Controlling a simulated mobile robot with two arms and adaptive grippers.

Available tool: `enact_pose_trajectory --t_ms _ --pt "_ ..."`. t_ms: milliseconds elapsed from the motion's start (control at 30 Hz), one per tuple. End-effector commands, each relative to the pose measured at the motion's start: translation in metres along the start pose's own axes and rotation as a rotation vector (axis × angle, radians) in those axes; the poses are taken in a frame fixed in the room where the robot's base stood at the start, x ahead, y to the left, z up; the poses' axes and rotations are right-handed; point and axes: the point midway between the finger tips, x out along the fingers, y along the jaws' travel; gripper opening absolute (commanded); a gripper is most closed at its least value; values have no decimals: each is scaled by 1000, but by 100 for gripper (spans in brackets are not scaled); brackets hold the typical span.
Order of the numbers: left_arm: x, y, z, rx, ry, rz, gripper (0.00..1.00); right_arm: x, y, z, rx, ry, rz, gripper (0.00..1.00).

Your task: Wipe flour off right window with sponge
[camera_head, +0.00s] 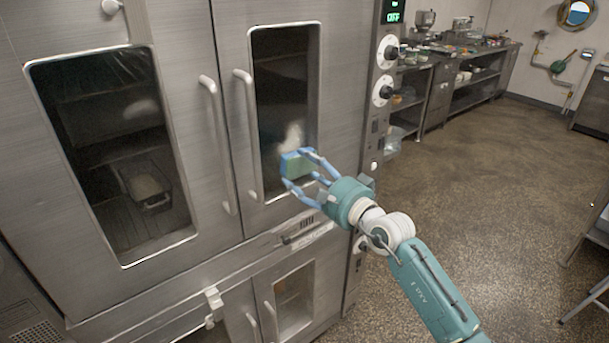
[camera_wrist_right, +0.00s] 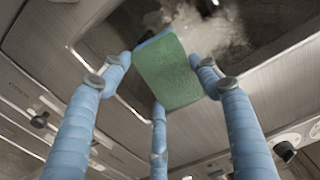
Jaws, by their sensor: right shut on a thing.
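The right window (camera_head: 284,85) is the dark glass pane in the oven's right door. A white flour patch (camera_head: 292,136) shows on its lower part, just above the sponge. In the right wrist view the flour (camera_wrist_right: 212,35) is a pale smear behind and beside the sponge. My right gripper (camera_head: 305,168) is shut on a green sponge (camera_head: 294,165) with a blue edge. The sponge (camera_wrist_right: 170,72) sits between the blue fingers in the wrist view, at the window's lower part. I cannot tell whether it touches the glass. My left gripper is not in view.
The left oven door's window (camera_head: 120,150) shows a tray inside. Two vertical handles (camera_head: 246,130) stand out between the doors, one close left of the right window. Control knobs (camera_head: 383,90) line the panel at right. A counter (camera_head: 445,75) stands behind; the floor at right is open.

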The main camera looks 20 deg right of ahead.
Motion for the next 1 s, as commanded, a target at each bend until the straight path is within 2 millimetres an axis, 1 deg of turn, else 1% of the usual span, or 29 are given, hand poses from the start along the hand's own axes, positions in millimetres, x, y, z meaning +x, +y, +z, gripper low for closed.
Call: enact_pose_trajectory --t_ms 33,167,500,767,1000 --pt "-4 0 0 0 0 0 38 0 -7 1 0 -1 -7 40" --pt "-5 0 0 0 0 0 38 0 -9 1 1 -1 -7 40" --pt "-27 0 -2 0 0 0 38 -1 -37 4 -1 -1 -7 40" --pt "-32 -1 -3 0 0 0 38 -2 -43 5 1 -1 -4 40" --pt "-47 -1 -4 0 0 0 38 0 -66 7 -1 -1 -7 40"
